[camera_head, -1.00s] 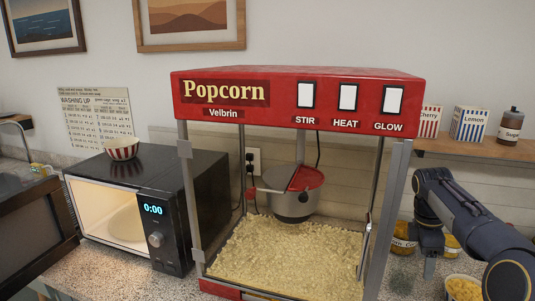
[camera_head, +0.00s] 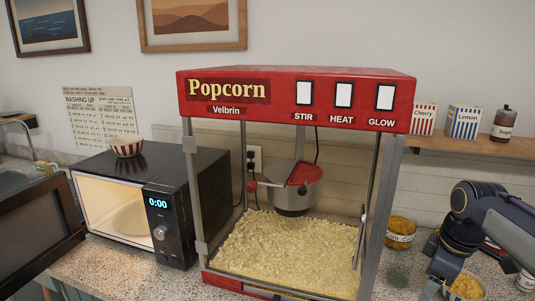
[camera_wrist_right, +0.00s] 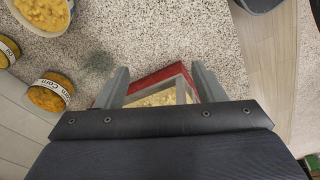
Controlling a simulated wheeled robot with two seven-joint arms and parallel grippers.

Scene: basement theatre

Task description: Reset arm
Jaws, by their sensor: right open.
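My right arm is at the right side of the head view, beside the red popcorn machine (camera_head: 296,85) and apart from its frame. In the right wrist view my right gripper (camera_wrist_right: 160,86) has its two grey fingers spread apart with nothing between them. The wrist view looks down past the fingers at the speckled counter (camera_wrist_right: 165,40) and a red-edged corner of the popcorn machine (camera_wrist_right: 160,82). In the head view the fingertips are hard to make out. My left arm and gripper are not in view.
Corn tubs (camera_head: 400,232) stand on the counter right of the machine, near my right arm. A yellow-filled bowl (camera_head: 467,286) is by the gripper. A shelf (camera_head: 470,146) holds boxes and a bottle.

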